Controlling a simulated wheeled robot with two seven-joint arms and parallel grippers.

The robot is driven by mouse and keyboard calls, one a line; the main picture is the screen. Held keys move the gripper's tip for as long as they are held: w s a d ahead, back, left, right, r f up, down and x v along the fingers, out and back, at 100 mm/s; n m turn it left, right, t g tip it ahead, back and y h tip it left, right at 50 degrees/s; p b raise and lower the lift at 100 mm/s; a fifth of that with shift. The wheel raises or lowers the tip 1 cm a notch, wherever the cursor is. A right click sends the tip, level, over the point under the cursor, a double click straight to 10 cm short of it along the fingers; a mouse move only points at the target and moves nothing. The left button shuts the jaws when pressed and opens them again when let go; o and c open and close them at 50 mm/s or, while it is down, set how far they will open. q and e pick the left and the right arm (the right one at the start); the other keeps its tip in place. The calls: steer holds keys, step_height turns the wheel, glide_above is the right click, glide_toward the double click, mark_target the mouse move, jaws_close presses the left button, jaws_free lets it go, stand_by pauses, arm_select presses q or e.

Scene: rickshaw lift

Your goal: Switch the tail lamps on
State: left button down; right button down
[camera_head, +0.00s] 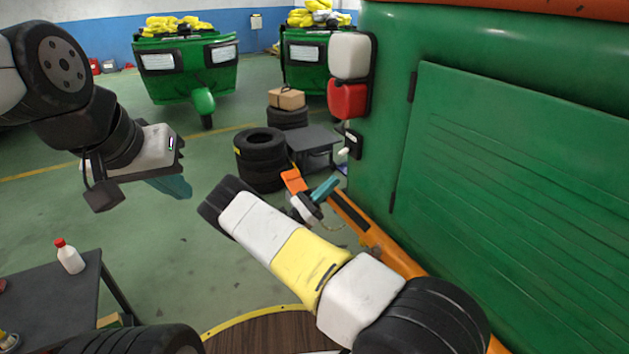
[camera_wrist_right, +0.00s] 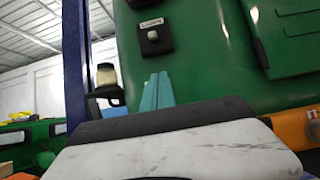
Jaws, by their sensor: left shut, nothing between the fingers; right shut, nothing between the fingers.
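The green rickshaw body (camera_head: 500,150) fills the right side of the head view. On its near corner is a tail lamp with a white lens (camera_head: 350,56) above a red lens (camera_head: 347,99); neither looks clearly lit. Below it is a small black switch box (camera_head: 353,139) with a pale knob. In the right wrist view the dark switch plate (camera_wrist_right: 154,46) has a white label above a round pale knob. My right gripper (camera_head: 327,188) is shut and empty, below the switch; its teal fingertips (camera_wrist_right: 157,90) point up toward it, apart from it. My left gripper (camera_head: 174,187) is shut and empty over open floor.
An orange beam (camera_head: 365,227) runs low along the rickshaw. Stacked tyres (camera_head: 261,158) and a dark table (camera_head: 312,138) stand beyond. A table with a white bottle (camera_head: 70,257) is at lower left. Green rickshaws (camera_head: 183,68) stand at the back. The middle floor is clear.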

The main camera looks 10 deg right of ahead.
mark_target(339, 154)
steer(key=r, duration=0.1)
steer(key=d+r, duration=0.1)
steer(key=r, duration=0.1)
steer(key=d+r, duration=0.1)
steer(key=r, duration=0.1)
steer(key=shift+w+r, duration=0.25)
steer(key=shift+w, duration=0.15)
steer(key=shift+r, duration=0.4)
steer(key=shift+s+a+r+y, duration=0.15)
steer(key=shift+a+r+y, duration=0.2)
steer(key=shift+y, duration=0.25)
steer(key=r+g+y, duration=0.1)
steer(key=y, duration=0.1)
steer(key=a+r+g+y, duration=0.1)
steer(key=r+y, duration=0.1)
steer(key=y, duration=0.1)
steer(key=shift+s+a, duration=0.1)
steer(key=shift+s, duration=0.1)
steer(key=shift+f, duration=0.25)
